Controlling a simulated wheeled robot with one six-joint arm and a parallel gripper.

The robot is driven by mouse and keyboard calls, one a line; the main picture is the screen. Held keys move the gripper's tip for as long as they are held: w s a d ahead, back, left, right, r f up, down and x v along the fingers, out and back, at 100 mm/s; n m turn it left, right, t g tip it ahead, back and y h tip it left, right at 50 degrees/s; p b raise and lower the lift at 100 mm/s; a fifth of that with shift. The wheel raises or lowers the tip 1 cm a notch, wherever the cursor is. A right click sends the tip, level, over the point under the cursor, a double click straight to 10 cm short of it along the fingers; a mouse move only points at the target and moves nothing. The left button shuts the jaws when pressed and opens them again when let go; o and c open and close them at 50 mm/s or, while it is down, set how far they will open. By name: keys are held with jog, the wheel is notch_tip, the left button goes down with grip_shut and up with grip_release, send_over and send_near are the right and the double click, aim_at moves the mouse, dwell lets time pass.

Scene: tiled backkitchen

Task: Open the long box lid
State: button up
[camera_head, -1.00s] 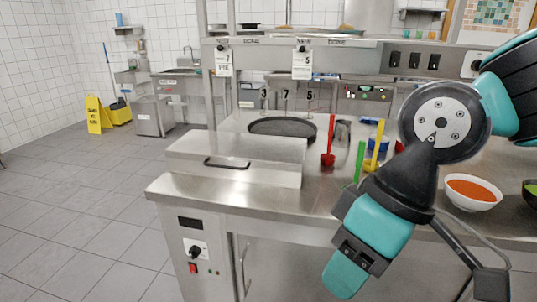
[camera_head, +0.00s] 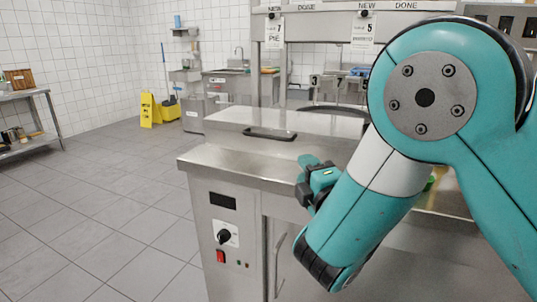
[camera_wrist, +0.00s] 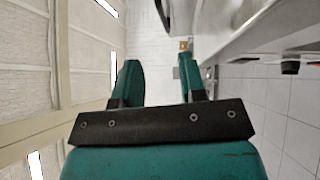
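The long steel box (camera_head: 230,151) stands on the left end of the steel counter. Its lid (camera_head: 320,122) lies shut on top, with a dark bar handle (camera_head: 270,134) on the front. My gripper (camera_head: 308,178) is in front of the box, to the right of and below the handle, apart from it. In the wrist view my gripper (camera_wrist: 160,78) has its two teal fingers spread with nothing between them. A dark curved piece beyond the fingers at the top may be the handle; I cannot tell.
The steel counter (camera_head: 225,171) has a front edge just below the box, with a control knob (camera_head: 224,236) and a door handle (camera_head: 280,262) beneath. The tiled floor to the left is clear up to the yellow sign (camera_head: 147,109).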

jog(key=a+n+y, duration=0.1)
jog(key=a, duration=0.1)
jog(key=p, duration=1.9)
send_near(268, 138)
jog(key=shift+w+r+n, duration=0.3)
jog(key=shift+w+r, duration=0.3)
jog(key=shift+r, duration=0.05)
jog(key=shift+w+a+f+p, duration=0.15)
jog(key=shift+w+a+p, duration=0.05)
jog(key=shift+w+p, duration=0.4)
jog(key=shift+w+a+r+g+y+p, duration=0.25)
jog(key=shift+w+a+p, duration=0.2)
jog(key=shift+w+p, duration=0.3)
jog(key=shift+p+x, duration=0.85)
jog(key=shift+x, duration=0.4)
jog(key=shift+f+x, duration=0.15)
jog(key=shift+x, duration=0.65)
jog(key=shift+f+x, duration=0.2)
jog(key=shift+x, duration=0.6)
jog(key=shift+c, duration=0.5)
grip_shut()
